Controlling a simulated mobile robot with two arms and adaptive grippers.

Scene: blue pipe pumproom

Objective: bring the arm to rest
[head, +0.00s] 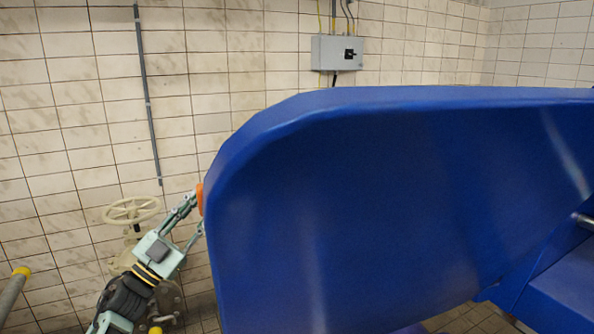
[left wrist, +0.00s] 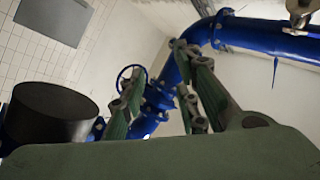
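My left gripper (head: 196,212) comes in from the lower left in the head view, its fingers pointing up and right at the edge of a large blue panel (head: 390,210). The tips are partly hidden there; I cannot tell whether they touch the panel. A small orange piece (head: 200,198) shows at the upper fingertip. In the left wrist view, the fingers of the left gripper (left wrist: 158,66) stand apart with nothing held between them. My right gripper is in neither view.
The blue panel fills the right of the head view. A pale handwheel (head: 131,210) stands behind my left arm, and a yellow-capped pipe (head: 14,292) is at far left. A grey switch box (head: 336,53) hangs on the tiled wall. Blue pipe (left wrist: 166,78) lies beyond the fingers.

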